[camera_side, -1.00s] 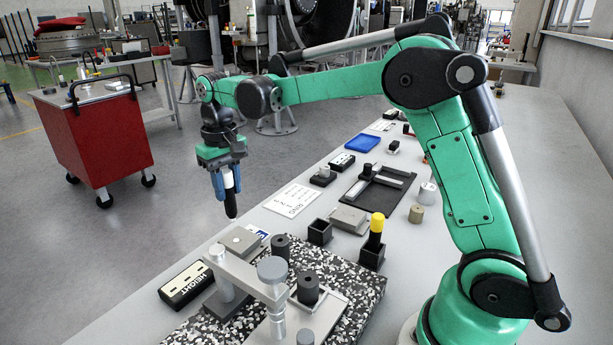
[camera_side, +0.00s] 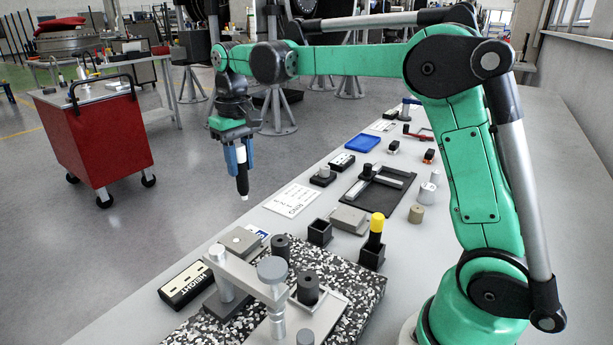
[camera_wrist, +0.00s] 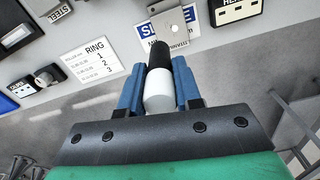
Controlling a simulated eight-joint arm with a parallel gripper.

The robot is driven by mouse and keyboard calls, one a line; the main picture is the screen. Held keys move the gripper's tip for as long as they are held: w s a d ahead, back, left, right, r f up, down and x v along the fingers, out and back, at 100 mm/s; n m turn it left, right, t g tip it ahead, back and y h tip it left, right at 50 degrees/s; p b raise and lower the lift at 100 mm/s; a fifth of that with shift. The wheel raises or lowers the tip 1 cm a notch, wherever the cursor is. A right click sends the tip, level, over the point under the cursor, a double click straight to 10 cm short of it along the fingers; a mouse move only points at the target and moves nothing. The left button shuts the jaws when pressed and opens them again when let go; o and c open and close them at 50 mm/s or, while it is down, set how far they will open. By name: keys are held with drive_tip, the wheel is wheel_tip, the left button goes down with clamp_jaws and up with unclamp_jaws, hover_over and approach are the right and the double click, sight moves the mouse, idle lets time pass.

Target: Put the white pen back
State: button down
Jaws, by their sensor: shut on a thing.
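The white pen (camera_side: 242,167) has a white body and a black lower end. My gripper (camera_side: 237,158) is shut on it and holds it nearly upright, black end down, in the air beyond the bench's left edge. In the wrist view the pen (camera_wrist: 158,90) sits between the two blue fingers of my gripper (camera_wrist: 160,88). An empty square black holder (camera_side: 319,232) stands on the bench. Beside it, a similar black holder (camera_side: 371,257) has a yellow-capped pen (camera_side: 376,228) standing upright in it.
A speckled granite plate (camera_side: 345,288) carries a metal stand with dark cylinders. A HEIGHT block (camera_side: 186,284), a RING card (camera_side: 292,199), a black tray (camera_side: 366,199) and a blue tray (camera_side: 362,143) lie on the bench. A red cart (camera_side: 105,145) stands on the floor.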

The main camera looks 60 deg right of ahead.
drive_tip(key=s+d+r, duration=0.9)
drive_tip(key=s, duration=0.2)
drive_tip(key=shift+w+d+f, duration=0.1)
drive_tip(key=shift+d+f, duration=0.05)
drive_tip(key=shift+f, duration=4.85)
drive_tip(key=shift+w+d+f, duration=0.1)
drive_tip(key=shift+f, duration=4.85)
drive_tip(key=shift+f, duration=0.1)
drive_tip(key=c, duration=0.6)
unclamp_jaws()
